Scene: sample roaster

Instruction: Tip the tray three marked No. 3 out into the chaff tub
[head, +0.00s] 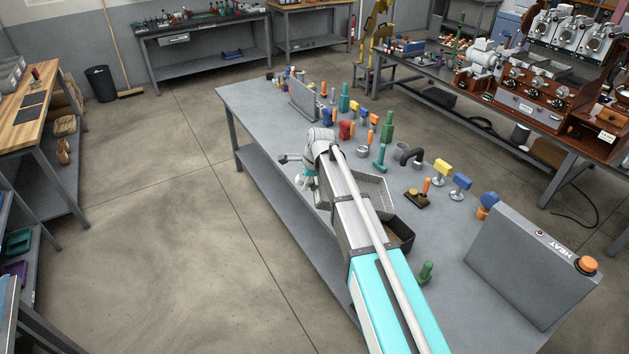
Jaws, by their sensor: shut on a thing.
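My arm reaches from the lower right over the workbench and ends at its left edge. My gripper (287,158) is a small dark shape left of the wrist. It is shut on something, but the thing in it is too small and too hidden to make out. I cannot read a No. 3 mark on anything. A black open box (401,229) with brown stuff inside sits on the bench, right of the arm and partly behind it; it may be the chaff tub, but no label shows.
A pale mesh tray (377,186) lies beside the black box, partly behind my arm. The workbench (455,215) holds several coloured blocks and handles along its far side, with a green knob (425,272) nearer. A grey HEAT panel (528,262) stands at right.

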